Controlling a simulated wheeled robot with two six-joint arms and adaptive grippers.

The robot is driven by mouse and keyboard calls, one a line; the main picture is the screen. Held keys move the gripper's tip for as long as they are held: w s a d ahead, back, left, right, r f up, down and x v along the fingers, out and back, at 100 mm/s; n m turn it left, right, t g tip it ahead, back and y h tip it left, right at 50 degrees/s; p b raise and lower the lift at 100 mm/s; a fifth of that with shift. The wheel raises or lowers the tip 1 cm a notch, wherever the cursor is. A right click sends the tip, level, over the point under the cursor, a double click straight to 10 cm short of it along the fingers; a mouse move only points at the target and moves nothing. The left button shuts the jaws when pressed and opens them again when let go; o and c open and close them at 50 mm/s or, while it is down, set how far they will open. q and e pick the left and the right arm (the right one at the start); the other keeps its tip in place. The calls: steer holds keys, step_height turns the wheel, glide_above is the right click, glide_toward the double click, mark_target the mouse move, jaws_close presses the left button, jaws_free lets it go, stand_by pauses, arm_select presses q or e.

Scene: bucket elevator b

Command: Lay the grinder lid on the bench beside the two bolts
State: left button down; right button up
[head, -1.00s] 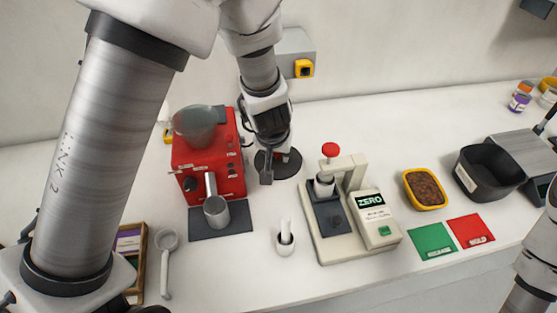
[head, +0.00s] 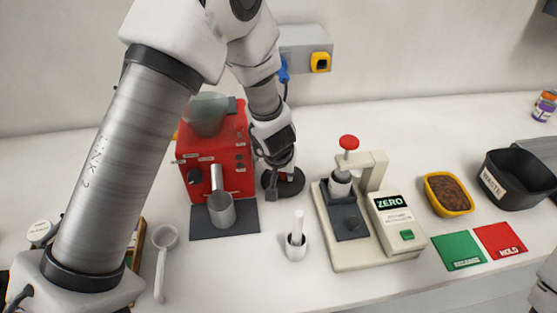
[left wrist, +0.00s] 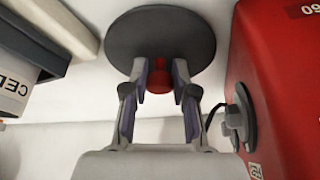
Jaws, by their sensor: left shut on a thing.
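The grinder lid, a dark grey round disc (head: 292,184) with a red knob, is at the bench just right of the red grinder (head: 216,160). My left gripper (head: 272,188) is at the lid from above. In the left wrist view its fingers (left wrist: 160,88) are shut on the red knob, with the lid disc (left wrist: 160,40) beyond them. I cannot tell if the lid touches the bench. The two bolts cannot be made out. My right gripper is not in view.
A grey holder (head: 221,210) on a dark mat (head: 247,222) is before the grinder. Bench behind the press (head: 340,120) is clear.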

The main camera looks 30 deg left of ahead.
arm_select(q)
steer(key=w+a+p, duration=0.1)
steer(key=p, duration=0.1)
steer(key=w+a+p, duration=0.1)
steer(key=shift+w+a+r+p, duration=0.25)
steer(key=shift+r+p, duration=0.15)
step_height(320, 180, down, 2)
steer(key=shift+f+b, duration=0.15)
steer(key=shift+b, duration=1.1)
steer(key=c, duration=0.9)
jaws_free()
